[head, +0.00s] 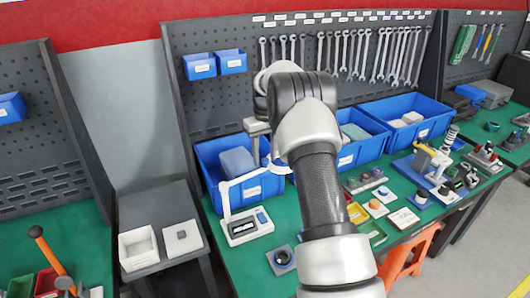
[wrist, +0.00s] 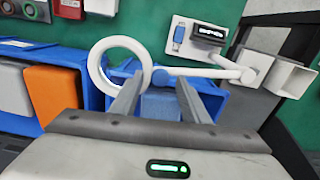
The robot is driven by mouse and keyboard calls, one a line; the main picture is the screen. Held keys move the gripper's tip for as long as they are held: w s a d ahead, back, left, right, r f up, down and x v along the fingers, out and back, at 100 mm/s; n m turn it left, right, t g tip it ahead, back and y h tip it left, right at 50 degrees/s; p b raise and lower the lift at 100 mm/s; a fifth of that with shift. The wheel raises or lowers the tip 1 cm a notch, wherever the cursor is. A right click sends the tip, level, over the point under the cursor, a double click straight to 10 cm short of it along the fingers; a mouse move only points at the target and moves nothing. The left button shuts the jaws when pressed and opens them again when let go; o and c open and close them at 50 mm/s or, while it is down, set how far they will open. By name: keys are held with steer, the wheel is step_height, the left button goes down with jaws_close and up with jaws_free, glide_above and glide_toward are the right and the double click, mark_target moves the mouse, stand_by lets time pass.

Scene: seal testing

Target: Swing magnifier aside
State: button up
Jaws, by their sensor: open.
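The arm runs right to a pivot by the base. In the head view, its white stand (head: 225,198) rises from a base (head: 246,228) on the green bench; my arm partly hides the ring. My gripper (wrist: 161,79) is open, its fingers pointing at the joint area. The left finger overlaps the ring's right side in the picture, and the right finger lies below the arm. I cannot tell whether either finger touches it.
Blue bins (head: 205,160) stand along the back of the bench, under a pegboard (head: 220,100) hung with wrenches. A round dark part on a grey block (head: 282,258) sits right of the magnifier base. Small parts crowd the right; white trays (head: 138,247) stand left.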

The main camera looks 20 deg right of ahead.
mark_target(265, 159)
step_height(265, 159, up, 17)
steer(key=shift+r+p, duration=0.2)
steer(key=shift+p, duration=0.25)
stand_by(0.4)
